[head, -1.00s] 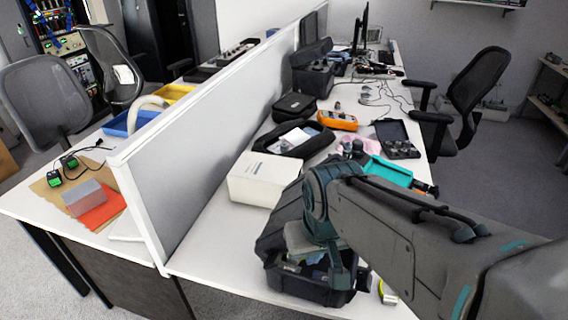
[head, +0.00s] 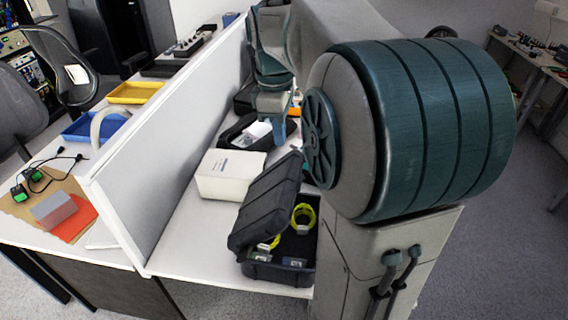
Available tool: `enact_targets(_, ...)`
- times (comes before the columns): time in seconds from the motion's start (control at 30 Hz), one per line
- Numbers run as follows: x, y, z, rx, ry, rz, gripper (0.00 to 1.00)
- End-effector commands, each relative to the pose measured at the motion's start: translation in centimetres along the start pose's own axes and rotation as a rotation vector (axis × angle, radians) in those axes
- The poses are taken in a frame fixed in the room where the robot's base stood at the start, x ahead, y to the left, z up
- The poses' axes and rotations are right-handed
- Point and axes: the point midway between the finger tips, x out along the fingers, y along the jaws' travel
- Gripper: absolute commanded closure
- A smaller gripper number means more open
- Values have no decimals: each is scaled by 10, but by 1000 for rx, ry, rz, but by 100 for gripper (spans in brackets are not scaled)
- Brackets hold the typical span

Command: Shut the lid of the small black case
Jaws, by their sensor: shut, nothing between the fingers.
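The small open black case seen earlier by the desk's right edge is not visible now. My own arm covers that part of the picture. A larger black hard case (head: 262,205) stands open at the near end of the desk, its lid tilted up to the left. Yellow-green coils (head: 303,217) lie in it. My gripper (head: 279,137) points down over the desk, beyond the white box and near the open black pouch (head: 236,133). Its fingers are shut and hold nothing. Whether it touches anything below is hard to tell.
A white box (head: 230,174) stands between the pouch and the larger case. A grey partition (head: 165,160) runs along the desk's left side. The bare desk strip (head: 180,245) at the near left is clear. My arm blocks the desk's right side.

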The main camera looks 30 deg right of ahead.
Motion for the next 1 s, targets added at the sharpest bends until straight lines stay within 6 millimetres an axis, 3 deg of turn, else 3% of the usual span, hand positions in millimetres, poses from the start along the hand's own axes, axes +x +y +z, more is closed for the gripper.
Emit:
enact_targets(0.17, 20, 0, 1, -6, -3, -5, 100)
enact_targets(0.53, 98, 0, 1, -5, -3, -5, 100)
enact_targets(0.73, 117, 0, 21, -2, -1, -2, 100)
enact_targets(1.0, 126, 1, 29, -5, 0, 0, 100)
